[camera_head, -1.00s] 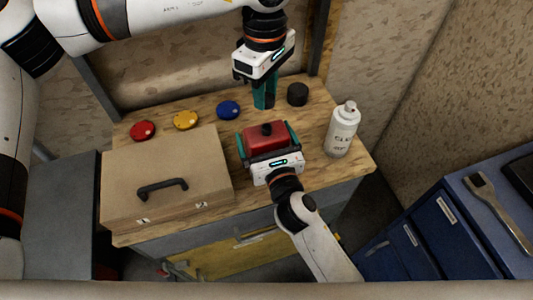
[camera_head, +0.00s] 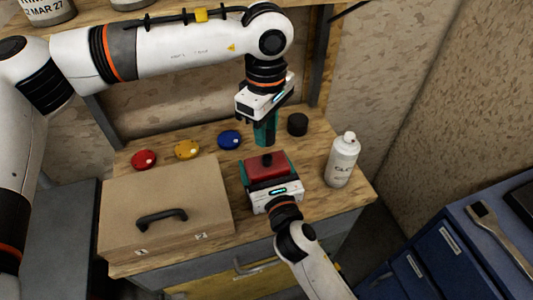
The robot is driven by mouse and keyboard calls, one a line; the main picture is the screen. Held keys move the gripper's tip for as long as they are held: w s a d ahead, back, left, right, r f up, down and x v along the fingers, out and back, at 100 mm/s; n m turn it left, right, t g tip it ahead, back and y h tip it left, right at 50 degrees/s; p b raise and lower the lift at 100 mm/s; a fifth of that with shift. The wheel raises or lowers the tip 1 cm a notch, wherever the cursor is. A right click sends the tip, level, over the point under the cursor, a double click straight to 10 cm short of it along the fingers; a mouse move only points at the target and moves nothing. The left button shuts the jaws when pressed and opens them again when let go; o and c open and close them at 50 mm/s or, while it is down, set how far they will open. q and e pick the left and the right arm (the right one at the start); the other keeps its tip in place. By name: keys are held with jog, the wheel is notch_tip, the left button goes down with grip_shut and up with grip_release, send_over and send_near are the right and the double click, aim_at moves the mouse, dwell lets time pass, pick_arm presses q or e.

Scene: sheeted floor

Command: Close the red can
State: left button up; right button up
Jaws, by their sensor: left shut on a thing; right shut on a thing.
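The red can (camera_head: 283,170) is a squat red container with a black piece (camera_head: 267,159) on top. It stands over the right part of the wooden worktop. My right gripper (camera_head: 268,174) comes from the front and is shut on the can, with teal fingers at its two sides. My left gripper (camera_head: 265,134) hangs fingers-down just behind the can, apart from its top in the picture. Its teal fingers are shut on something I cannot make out. A separate black round cap-like piece (camera_head: 297,125) lies on the worktop to the right of the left gripper.
Red (camera_head: 144,160), yellow (camera_head: 187,149) and blue (camera_head: 229,140) discs lie along the back. A tan box with a handle (camera_head: 165,205) fills the left of the worktop (camera_head: 323,205). A white bottle (camera_head: 341,162) stands at the right. Blue drawers are at far right.

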aim_at(266, 158)
pick_arm(q)
jog(key=shift+f, duration=1.7)
jog(key=shift+f, duration=0.9)
jog(key=shift+f, duration=0.6)
